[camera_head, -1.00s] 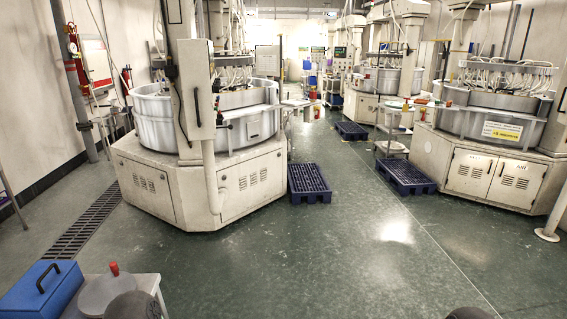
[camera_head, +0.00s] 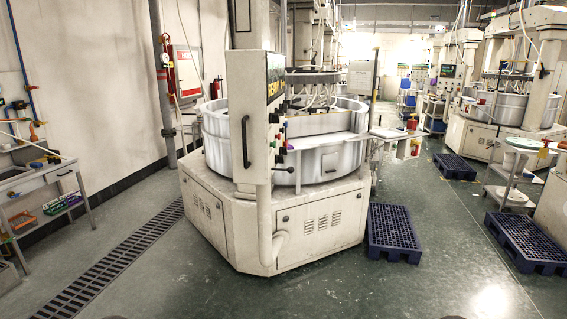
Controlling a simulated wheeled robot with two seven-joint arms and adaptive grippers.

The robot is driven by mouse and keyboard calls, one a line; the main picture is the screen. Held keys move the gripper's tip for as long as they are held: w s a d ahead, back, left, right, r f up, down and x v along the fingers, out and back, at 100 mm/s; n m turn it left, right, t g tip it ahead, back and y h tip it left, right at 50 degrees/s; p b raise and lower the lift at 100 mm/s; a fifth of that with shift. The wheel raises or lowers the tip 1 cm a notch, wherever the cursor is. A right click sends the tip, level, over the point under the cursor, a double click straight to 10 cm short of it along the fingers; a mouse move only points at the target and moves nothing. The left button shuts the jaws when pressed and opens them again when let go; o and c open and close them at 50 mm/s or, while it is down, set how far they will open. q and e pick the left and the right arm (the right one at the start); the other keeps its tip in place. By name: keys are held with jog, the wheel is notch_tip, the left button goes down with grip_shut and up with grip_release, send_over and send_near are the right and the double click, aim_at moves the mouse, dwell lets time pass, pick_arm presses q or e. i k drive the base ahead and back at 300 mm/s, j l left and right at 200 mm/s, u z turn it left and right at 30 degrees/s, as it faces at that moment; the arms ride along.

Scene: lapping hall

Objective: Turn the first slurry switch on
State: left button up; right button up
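The nearest lapping machine stands in the middle of the view, with a light grey cabinet and a round silvery tub (camera_head: 325,155). A tall upright control box (camera_head: 248,110) is at its front, with a dark handle on the near face. Its narrow right face is seen at a steep slant and carries a lit display (camera_head: 275,75) and a row of small knobs and coloured buttons (camera_head: 281,145). I cannot tell which of them is the first slurry switch or how it is set. Neither gripper shows; only dark rounded bits of my own body show at the bottom edge.
A blue plastic pallet (camera_head: 394,233) lies right of the machine, and another pallet (camera_head: 527,242) farther right. A grey workbench (camera_head: 40,180) stands at the left wall. A drain grate (camera_head: 115,262) runs along the floor. The green floor in front is clear.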

aim_at(279, 158)
jog(key=i+l+u, duration=0.15)
jog(key=i, duration=0.4)
jog(key=i+l+u, duration=0.1)
jog(key=i, duration=0.45)
